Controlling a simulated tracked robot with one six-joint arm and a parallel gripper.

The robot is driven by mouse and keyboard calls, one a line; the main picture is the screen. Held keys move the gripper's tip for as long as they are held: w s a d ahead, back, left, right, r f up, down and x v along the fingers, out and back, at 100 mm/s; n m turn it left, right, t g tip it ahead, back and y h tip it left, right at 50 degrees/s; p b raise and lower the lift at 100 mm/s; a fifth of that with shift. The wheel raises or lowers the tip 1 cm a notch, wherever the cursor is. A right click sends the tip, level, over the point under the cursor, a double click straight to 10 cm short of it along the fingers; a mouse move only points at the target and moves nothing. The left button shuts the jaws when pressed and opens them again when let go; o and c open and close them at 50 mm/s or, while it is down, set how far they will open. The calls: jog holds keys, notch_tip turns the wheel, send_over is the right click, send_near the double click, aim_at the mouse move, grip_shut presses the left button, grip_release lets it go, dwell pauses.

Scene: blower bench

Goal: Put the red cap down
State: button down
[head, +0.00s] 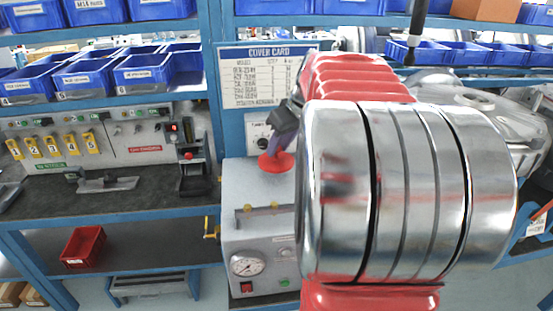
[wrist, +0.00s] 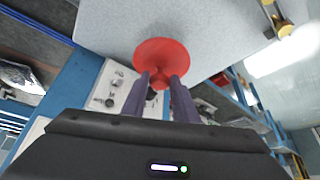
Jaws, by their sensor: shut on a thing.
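The red cap (head: 276,162) is a round red disc with a stub. In the wrist view the red cap (wrist: 161,60) sits between the purple fingertips of my gripper (wrist: 160,84), which is shut on its stub. In the head view my gripper (head: 275,137) points down with the cap at the top of the grey box (head: 255,195). The cap appears at or just above the box's top surface; I cannot tell whether it touches. My large silver and red arm hides much of the right side of the head view.
The grey box carries a pressure gauge (head: 247,264) and a brass-coloured fitting (head: 262,208). A red bin (head: 83,247) sits on the lower shelf at left. Blue bins (head: 143,74) line the shelves. The box top around the cap looks clear.

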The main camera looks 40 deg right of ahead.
aim_at(277, 160)
jog(key=shift+f, duration=1.8)
jog(key=shift+f, duration=0.3)
jog(key=c, duration=1.4)
grip_release()
jog(key=shift+s+r, duration=0.15)
jog(key=shift+r, duration=0.4)
jog(key=v, duration=1.1)
jog(key=shift+r, duration=0.2)
